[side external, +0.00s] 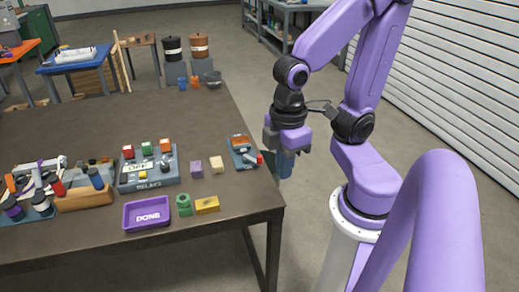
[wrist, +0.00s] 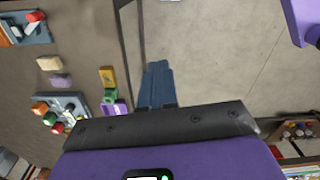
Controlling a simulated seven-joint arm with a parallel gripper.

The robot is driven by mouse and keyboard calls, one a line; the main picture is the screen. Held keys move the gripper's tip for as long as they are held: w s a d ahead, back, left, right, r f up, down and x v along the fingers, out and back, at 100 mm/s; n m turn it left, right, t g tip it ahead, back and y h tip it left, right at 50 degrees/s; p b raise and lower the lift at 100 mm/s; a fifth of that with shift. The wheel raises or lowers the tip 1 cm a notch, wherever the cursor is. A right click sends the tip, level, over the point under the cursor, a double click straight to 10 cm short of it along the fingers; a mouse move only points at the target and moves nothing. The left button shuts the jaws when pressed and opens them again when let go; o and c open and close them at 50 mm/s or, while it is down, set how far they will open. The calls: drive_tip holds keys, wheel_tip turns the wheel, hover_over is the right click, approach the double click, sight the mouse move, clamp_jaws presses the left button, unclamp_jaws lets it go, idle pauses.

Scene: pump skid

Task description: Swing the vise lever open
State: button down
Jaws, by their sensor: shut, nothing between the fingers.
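The vise (side external: 240,155) is a small blue-grey base with an orange-brown block on it, near the table's right edge in the side view. Its lever has a red end (side external: 260,159) that points toward the table edge. In the wrist view the vise (wrist: 36,34) sits at the top left corner, partly cut off, with the lever's red end (wrist: 36,16) showing. My gripper (side external: 286,174) hangs past the table's right edge, to the right of the vise and apart from it. Its blue fingers (wrist: 157,80) are together and empty, over the floor in the wrist view.
A green ring (side external: 184,205) and yellow block (side external: 207,205) lie near the front edge. Open floor lies beneath my gripper.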

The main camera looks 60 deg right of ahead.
drive_tip(key=w+d+f+m+g+y, duration=0.1)
drive_tip(key=w+d+m, duration=0.4)
drive_tip(key=w+m, duration=0.3)
drive_tip(key=w+d+f+m+g, duration=0.1)
drive_tip(key=w+d+m, duration=0.45)
drive_tip(key=w, duration=0.45)
drive_tip(key=w+d+f+m+y, duration=0.1)
drive_tip(key=d+f+m, duration=0.1)
drive_tip(key=d+m, duration=0.4)
drive_tip(key=w+d+f+m+t+y, duration=0.1)
drive_tip(key=d+m, duration=0.6)
drive_tip(key=d, duration=0.9)
wheel_tip(320, 180, down, 3)
drive_tip(key=shift+d+r+y, duration=0.15)
drive_tip(key=shift+d+y, duration=0.05)
drive_tip(key=shift+y, duration=0.3)
drive_tip(key=x, duration=0.3)
drive_tip(key=a+x, duration=0.1)
drive_tip(key=x, duration=0.3)
drive_tip(key=a+r+x, duration=0.1)
drive_tip(key=x, duration=0.3)
drive_tip(key=shift+s+a, duration=0.15)
drive_tip(key=shift+s, duration=0.1)
drive_tip(key=shift+s+a, duration=0.2)
drive_tip(key=shift+a, duration=0.45)
